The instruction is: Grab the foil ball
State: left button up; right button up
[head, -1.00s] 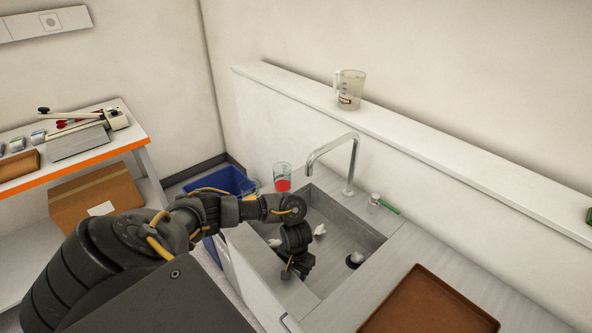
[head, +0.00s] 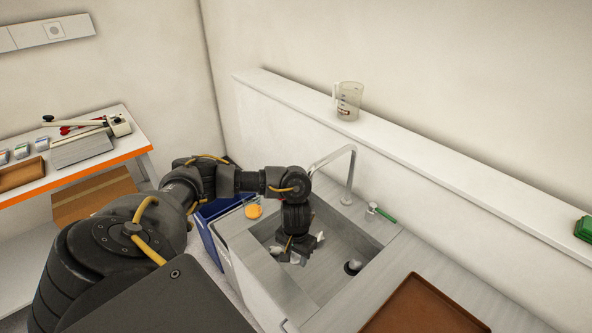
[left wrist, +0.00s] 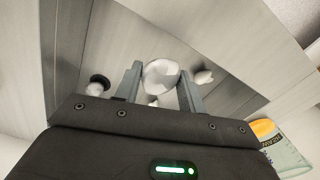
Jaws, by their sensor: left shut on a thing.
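The foil ball (left wrist: 160,75), pale and crumpled, sits between the two fingers of my left gripper (left wrist: 161,88) in the left wrist view. The fingers are shut on it, one on each side. In the head view my left gripper (head: 297,250) points down into the grey sink (head: 327,282), left of the drain. The gripper partly hides the ball there. My right gripper is not in view.
Other white crumpled scraps lie in the sink, one (left wrist: 203,76) beside a finger and one at the dark drain (head: 352,267). A tap (head: 351,175) rises behind. A brown tray (head: 425,308) lies on the right counter. An orange-topped item (head: 254,211) stands left of the sink.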

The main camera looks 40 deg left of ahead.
aim_at(296, 255)
pick_arm(q)
jog(key=shift+r+p, duration=0.45)
jog(key=shift+r, duration=2.05)
